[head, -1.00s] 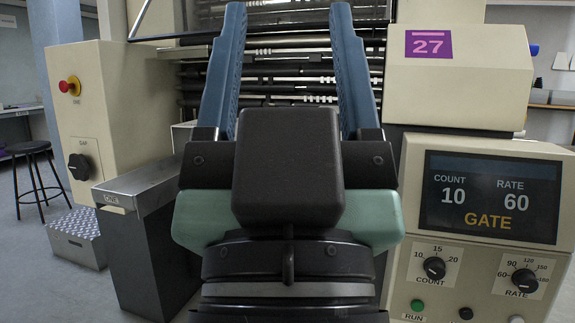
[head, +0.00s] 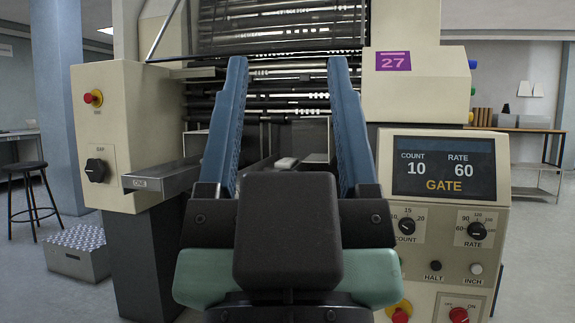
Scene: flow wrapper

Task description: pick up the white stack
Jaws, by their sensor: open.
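My gripper (head: 288,64) is open, its two blue fingers wide apart and pointing away from me at the machine. A small pale, whitish block (head: 286,163) shows between the fingers, low down and beyond my gripper's dark body. It may be the white stack, but it is too small to tell. A second pale patch (head: 316,158) lies just right of it. Nothing is held between the fingers. My gripper's body hides what lies below and in front of the pale block.
A control panel (head: 445,180) reading COUNT 10, RATE 60, GATE stands close at right. Dark rollers (head: 275,100) are behind. A stool (head: 30,190) and a grey box (head: 77,255) stand far left.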

